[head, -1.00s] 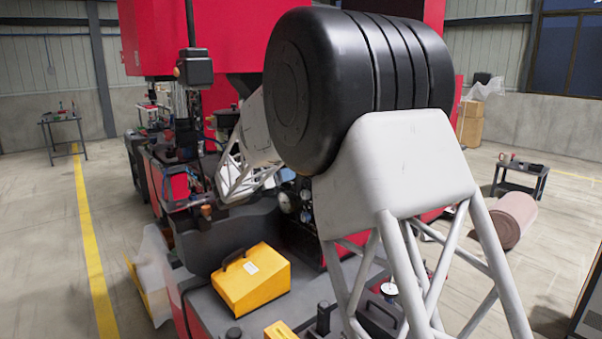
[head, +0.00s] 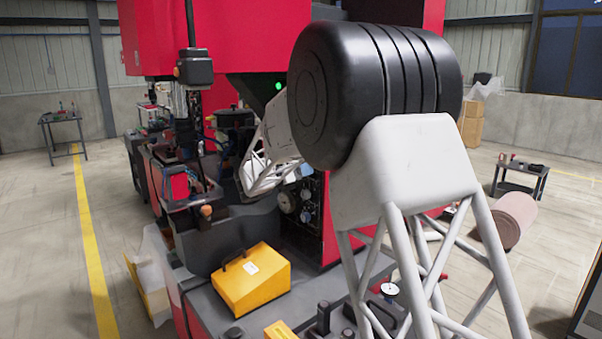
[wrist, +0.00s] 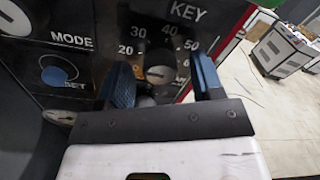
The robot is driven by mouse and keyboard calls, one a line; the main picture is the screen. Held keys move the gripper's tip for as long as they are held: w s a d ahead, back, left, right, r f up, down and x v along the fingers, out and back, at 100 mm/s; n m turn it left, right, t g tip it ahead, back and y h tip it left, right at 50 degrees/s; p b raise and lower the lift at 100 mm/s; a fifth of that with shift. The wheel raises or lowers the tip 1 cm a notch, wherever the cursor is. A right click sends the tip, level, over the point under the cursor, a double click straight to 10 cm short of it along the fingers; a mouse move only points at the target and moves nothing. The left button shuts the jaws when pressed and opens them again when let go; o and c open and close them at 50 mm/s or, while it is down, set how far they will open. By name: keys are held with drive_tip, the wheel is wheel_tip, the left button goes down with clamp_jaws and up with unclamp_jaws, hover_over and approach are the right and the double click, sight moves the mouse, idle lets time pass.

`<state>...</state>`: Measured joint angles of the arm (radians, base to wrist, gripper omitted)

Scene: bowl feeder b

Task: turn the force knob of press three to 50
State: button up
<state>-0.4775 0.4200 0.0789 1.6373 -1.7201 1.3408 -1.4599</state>
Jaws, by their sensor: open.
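My gripper (wrist: 164,74) is open, with one blue finger to the left of the knob and one to the right. The left finger partly covers the low end of the scale. I cannot tell whether either finger touches the knob.
A blue knob (wrist: 56,74) labelled SET and the word MODE are left of the scale. The panel's red edge is at the right.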

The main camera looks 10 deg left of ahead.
drive_tip(key=shift+c, duration=0.2)
drive_tip(key=c, duration=0.9)
drive_tip(key=shift+m, duration=0.4)
drive_tip(key=shift+s+d+f+m+t+y, duration=0.1)
drive_tip(key=shift+m+t+y, duration=0.1)
drive_tip(key=shift+m, duration=6.15)
drive_tip(key=shift+d+f+m+t+y, duration=0.1)
drive_tip(key=shift+m+y, duration=0.1)
drive_tip(key=shift+m, duration=6.15)
drive_tip(key=shift+a, duration=0.1)
